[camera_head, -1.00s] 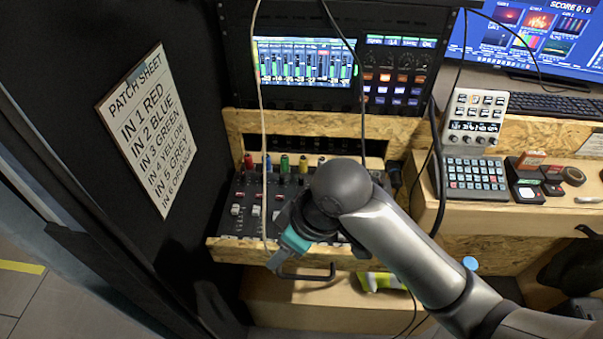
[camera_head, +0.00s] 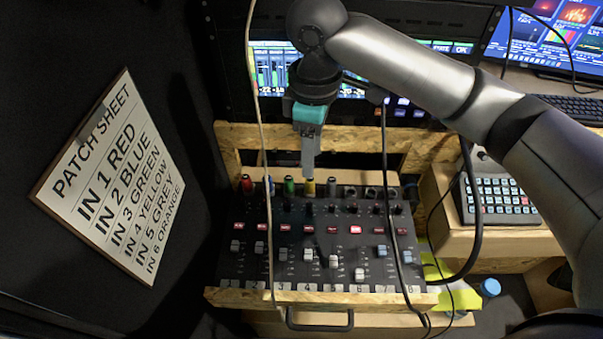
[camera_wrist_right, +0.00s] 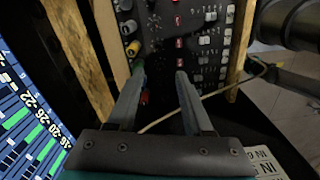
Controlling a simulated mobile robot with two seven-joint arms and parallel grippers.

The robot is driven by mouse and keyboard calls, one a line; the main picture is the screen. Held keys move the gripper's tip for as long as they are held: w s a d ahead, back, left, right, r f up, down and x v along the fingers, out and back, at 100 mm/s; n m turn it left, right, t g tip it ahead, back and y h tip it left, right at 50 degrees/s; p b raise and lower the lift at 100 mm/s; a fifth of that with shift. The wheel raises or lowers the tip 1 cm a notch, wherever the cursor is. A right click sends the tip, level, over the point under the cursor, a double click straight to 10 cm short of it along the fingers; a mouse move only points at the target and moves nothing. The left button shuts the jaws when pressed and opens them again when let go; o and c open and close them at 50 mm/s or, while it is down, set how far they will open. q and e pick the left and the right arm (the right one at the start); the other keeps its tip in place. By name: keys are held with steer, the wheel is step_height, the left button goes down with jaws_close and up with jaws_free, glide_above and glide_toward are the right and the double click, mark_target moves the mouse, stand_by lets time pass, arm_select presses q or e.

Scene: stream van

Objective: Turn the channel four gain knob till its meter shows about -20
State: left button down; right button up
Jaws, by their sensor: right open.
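The mixer (camera_head: 345,262) lies in its wooden tray, with rows of small knobs and faders. The channel four gain knob (camera_head: 309,209) appears to be the dark knob just below the yellow plug (camera_head: 309,188). My right gripper (camera_head: 308,172) points down over the plug row, close to the yellow plug in the picture. In the right wrist view my right gripper (camera_wrist_right: 159,73) is open, with nothing clearly between its fingers. The meter screen (camera_head: 268,68) is partly hidden by my right arm. My left gripper is not in view.
A pale cable (camera_head: 262,150) hangs in front of the mixer's left part, and dark cables (camera_head: 386,170) hang at its right. Green and red plugs (camera_head: 289,186) (camera_head: 247,183) stand beside the yellow one. A patch sheet (camera_head: 115,185) is on the left wall.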

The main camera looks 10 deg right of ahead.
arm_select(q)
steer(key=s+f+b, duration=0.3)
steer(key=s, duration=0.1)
arm_select(e)
glide_above(310, 204)
step_height(310, 204, down, 7)
steer(key=shift+r, duration=0.1)
step_height(310, 204, down, 7)
steer(key=shift+f+b, duration=0.15)
steer(key=shift+b, duration=0.9)
steer(key=shift+f, duration=0.45)
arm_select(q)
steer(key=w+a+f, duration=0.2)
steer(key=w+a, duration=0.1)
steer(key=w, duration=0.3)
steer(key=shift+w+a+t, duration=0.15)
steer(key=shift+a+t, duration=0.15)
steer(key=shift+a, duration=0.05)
